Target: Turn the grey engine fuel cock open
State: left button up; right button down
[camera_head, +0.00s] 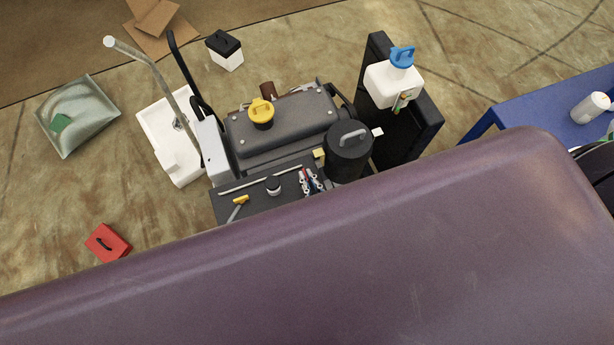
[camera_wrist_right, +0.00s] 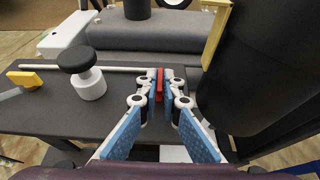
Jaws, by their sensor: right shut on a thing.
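The dark grey engine (camera_head: 285,140) with a yellow cap (camera_head: 261,112) stands in the middle of the head view. My right gripper (camera_head: 310,181) is at its near side, beside the black cylinder (camera_head: 348,155). In the right wrist view my right gripper (camera_wrist_right: 160,84) is shut on a small upright red lever (camera_wrist_right: 160,84). The fingers hide most of it, and I cannot tell its angle. A black-topped white knob (camera_wrist_right: 90,80) and a yellow-ended lever (camera_wrist_right: 24,79) stand left of the fingers. My left gripper is not in view.
A large purple-brown rounded panel (camera_head: 330,260) fills the front of the head view. A white tank (camera_head: 394,86) with a blue cap stands at the right. A red box (camera_head: 107,243) and a glassy green tray (camera_head: 90,104) lie on the floor at left.

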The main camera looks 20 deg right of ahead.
jog(key=shift+w+d+r, duration=0.1)
jog(key=shift+w, duration=0.05)
dwell(0.3)
jog(key=c, duration=2.1)
grip_release()
jog(key=v, duration=1.2)
jog(key=shift+d, duration=0.1)
